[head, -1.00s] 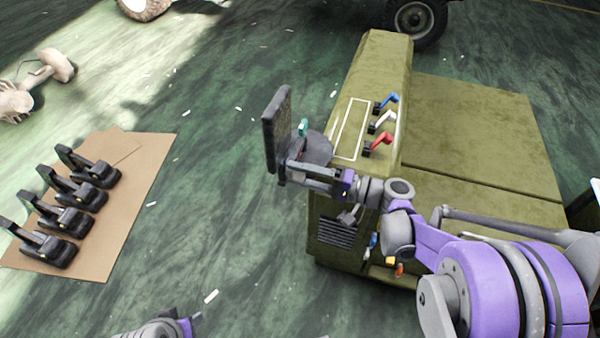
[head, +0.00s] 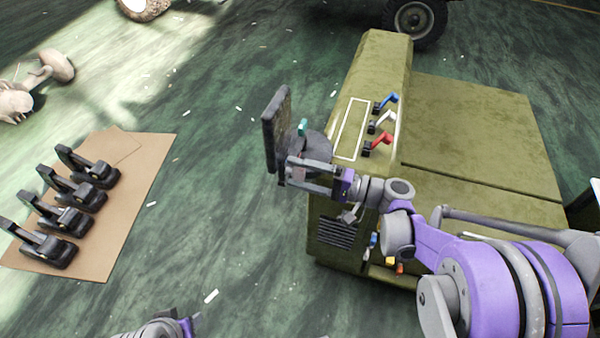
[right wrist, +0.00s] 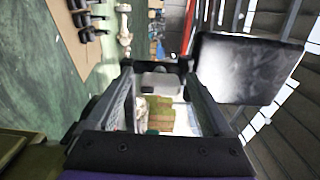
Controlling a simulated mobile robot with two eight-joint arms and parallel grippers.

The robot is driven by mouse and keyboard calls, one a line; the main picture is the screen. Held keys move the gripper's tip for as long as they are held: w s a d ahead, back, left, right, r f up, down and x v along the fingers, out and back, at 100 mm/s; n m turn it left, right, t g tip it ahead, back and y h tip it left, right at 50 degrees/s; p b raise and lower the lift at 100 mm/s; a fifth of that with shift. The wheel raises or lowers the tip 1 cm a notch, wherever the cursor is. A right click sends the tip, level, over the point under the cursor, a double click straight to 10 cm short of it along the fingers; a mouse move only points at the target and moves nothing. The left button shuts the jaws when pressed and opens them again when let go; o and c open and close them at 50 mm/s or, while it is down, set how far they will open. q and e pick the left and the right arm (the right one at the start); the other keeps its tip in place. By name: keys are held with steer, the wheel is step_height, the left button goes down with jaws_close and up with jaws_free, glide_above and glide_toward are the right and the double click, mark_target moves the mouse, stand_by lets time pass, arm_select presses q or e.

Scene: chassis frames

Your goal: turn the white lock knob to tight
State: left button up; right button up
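A pale grey-white knob (right wrist: 160,82) shows in the right wrist view between the two fingers of my right gripper (right wrist: 160,72). The fingers stand apart on either side of it; whether they touch it I cannot tell. In the head view the right gripper (head: 290,171) is open beside the lower edge of a dark upright panel (head: 277,130), at the front corner of the green machine (head: 365,75). The knob is not clearly visible there. My left gripper (head: 188,326) shows only partly at the bottom edge, and its fingers are not clear.
Blue (head: 387,101), white (head: 383,121) and red (head: 379,143) levers stand on the machine's top, close behind my right gripper. A teal piece (head: 302,127) sits beside the panel. Several black clamp-like parts lie on a brown sheet (head: 125,190) at left.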

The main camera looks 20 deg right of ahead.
steer(key=v, duration=1.1)
steer(key=shift+a, duration=0.15)
